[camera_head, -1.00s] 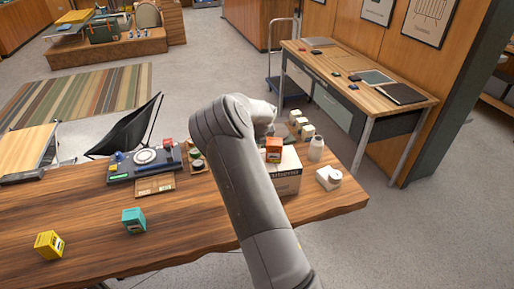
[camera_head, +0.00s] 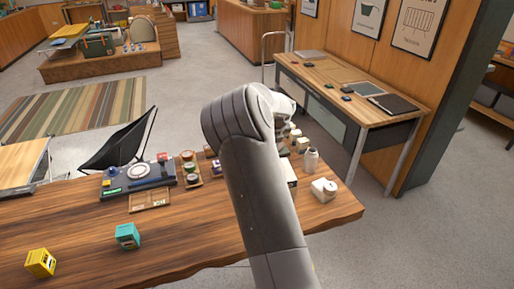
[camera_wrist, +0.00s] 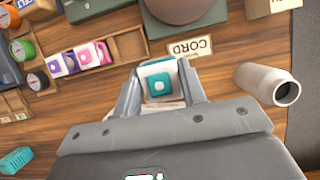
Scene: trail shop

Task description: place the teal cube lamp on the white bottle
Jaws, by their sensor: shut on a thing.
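My gripper (camera_wrist: 160,88) is shut on the teal cube lamp (camera_wrist: 159,84), a small white cube with a teal face and a pale dot, in the wrist view. The white bottle (camera_wrist: 262,82) lies to the right of the gripper in that view, apart from the lamp, with its round top towards the right. My arm hides the lamp and most of the gripper in the head view.
A white box-like item (camera_head: 324,189) stands near the bottle at the counter's right end. A CORD card (camera_wrist: 190,47), a dark green object (camera_wrist: 190,28) and purple and pink cubes (camera_wrist: 80,58) are around the gripper. A teal box (camera_head: 127,236) and yellow box (camera_head: 41,262) stand left.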

